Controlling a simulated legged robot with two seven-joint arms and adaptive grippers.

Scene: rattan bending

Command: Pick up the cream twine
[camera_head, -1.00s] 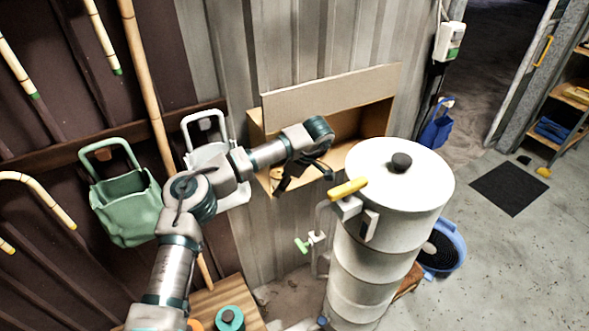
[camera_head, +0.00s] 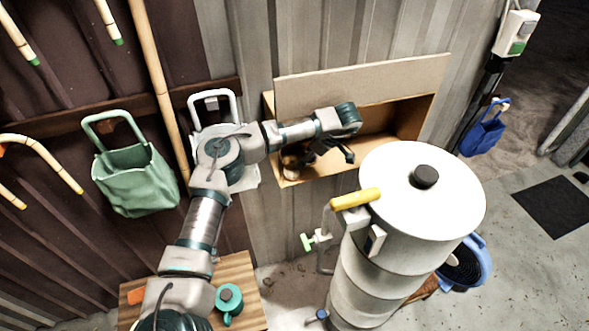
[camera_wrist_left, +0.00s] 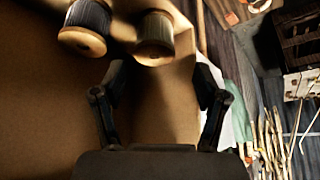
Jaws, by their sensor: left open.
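My left gripper (camera_head: 328,154) is at the open front of a wooden wall box (camera_head: 410,118). In the left wrist view the gripper (camera_wrist_left: 160,78) is open, with nothing between its fingers. Two spools with wooden ends stand past the fingertips: a dark one (camera_wrist_left: 85,28) at the upper left and a greyer one (camera_wrist_left: 155,38) nearly in line with the gap between the fingers. Both are apart from the fingers. I cannot make out which spool, if any, is the cream twine; shadow dulls their colours. My right gripper is in neither view.
A tall white cylinder (camera_head: 405,245) with a yellow-handled valve (camera_head: 356,198) stands right of my left arm, close below the box. A green bag (camera_head: 135,180) hangs on the wall at left. A wooden table (camera_head: 243,275) with a teal object (camera_head: 229,298) is below the arm.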

